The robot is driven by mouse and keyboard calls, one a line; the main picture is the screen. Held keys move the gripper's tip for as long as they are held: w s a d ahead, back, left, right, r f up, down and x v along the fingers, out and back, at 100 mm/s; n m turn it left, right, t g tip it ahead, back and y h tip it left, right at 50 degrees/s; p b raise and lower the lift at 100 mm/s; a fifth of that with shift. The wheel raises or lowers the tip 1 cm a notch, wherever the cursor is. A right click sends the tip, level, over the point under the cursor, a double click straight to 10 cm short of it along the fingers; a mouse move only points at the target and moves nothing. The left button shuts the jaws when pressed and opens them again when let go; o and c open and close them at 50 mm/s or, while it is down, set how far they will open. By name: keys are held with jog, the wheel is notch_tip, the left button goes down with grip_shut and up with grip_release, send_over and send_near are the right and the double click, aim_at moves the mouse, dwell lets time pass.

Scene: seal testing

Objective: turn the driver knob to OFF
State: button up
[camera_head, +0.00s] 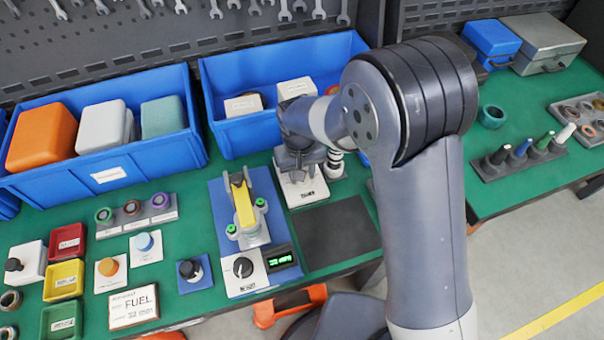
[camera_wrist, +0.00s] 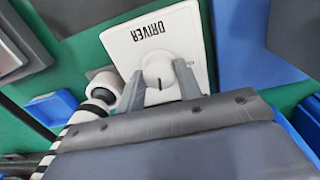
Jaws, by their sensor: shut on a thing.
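The driver box is a white block (camera_head: 308,192) labelled DRIVER. It also shows in the wrist view, where its plate (camera_wrist: 185,40) carries the label upside down. The white round driver knob (camera_wrist: 158,66) has a short dark mark on its near side. My gripper (camera_wrist: 161,84) is shut on the knob, with one grey finger at its left and one at its right. In the head view my gripper (camera_head: 303,163) is over the box and hides the knob. I can see no OFF marking.
A black-and-white striped cylinder (camera_wrist: 90,108) stands close beside the driver box. A blue bin (camera_head: 235,131) is behind it. A blue-based fixture (camera_head: 228,213) with a yellow part stands to the left. A dark flat pad (camera_head: 340,235) lies in front.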

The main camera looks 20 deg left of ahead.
jog(key=n+b, duration=0.1)
jog(key=n, duration=0.4)
jog(key=shift+n, duration=0.3)
jog(key=shift+n+b, duration=0.65)
jog(key=shift+n, duration=1.65)
jog(key=o, duration=1)
jog(key=shift+c, duration=0.2)
notch_tip(320, 180, up, 11)
jog(key=shift+s+b, duration=0.3)
jog(key=shift+f, duration=0.1)
